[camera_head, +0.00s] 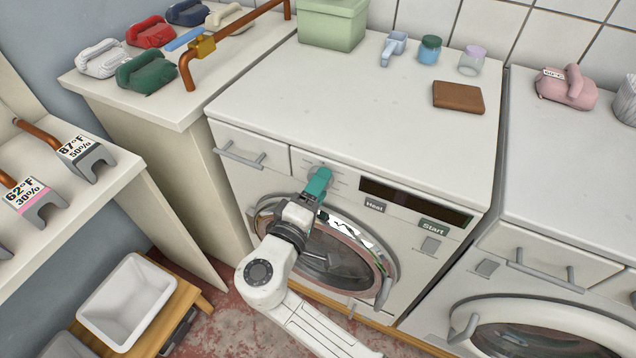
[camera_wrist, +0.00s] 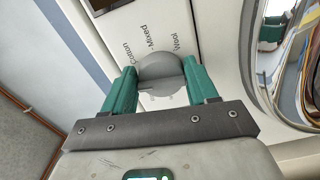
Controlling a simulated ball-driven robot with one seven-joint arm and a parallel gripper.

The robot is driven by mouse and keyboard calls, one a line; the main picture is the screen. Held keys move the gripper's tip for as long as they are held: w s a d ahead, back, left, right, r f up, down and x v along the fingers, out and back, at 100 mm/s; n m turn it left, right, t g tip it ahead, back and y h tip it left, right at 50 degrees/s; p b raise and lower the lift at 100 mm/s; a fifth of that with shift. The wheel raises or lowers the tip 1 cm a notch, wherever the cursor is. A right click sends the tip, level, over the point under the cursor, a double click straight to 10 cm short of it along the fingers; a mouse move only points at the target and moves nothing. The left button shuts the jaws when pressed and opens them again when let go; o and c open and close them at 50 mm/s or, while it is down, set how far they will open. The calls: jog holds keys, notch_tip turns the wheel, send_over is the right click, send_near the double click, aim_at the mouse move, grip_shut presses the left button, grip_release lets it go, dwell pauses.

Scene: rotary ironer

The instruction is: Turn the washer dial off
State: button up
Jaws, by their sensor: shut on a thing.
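The washer (camera_head: 340,220) is a white front-loader with a round door below its control panel. Its grey round dial (camera_wrist: 162,72) shows in the wrist view, with the labels Cotton, Mixed and Wool beside it. My gripper (camera_wrist: 163,85) has its teal fingers on both sides of the dial and is shut on it. In the head view my gripper (camera_head: 318,184) is at the panel, left of the dark display, and it hides the dial there. The dial's exact pointer setting is hard to read.
The washer's panel has a dark display (camera_head: 415,203), a Heat button (camera_head: 375,206) and a Start button (camera_head: 433,228). A drawer handle (camera_head: 240,156) juts out at its left. A brown wallet-like block (camera_head: 458,97) lies on top. A second machine (camera_head: 560,265) stands at right.

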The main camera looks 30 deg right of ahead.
jog(key=shift+r+n+p, duration=0.1)
jog(key=shift+n+p, duration=0.2)
jog(key=shift+n, duration=0.3)
jog(key=o, duration=1)
jog(key=b+v, duration=0.1)
jog(key=v, duration=0.9)
jog(key=shift+s+a, duration=0.2)
jog(key=shift+a, duration=0.15)
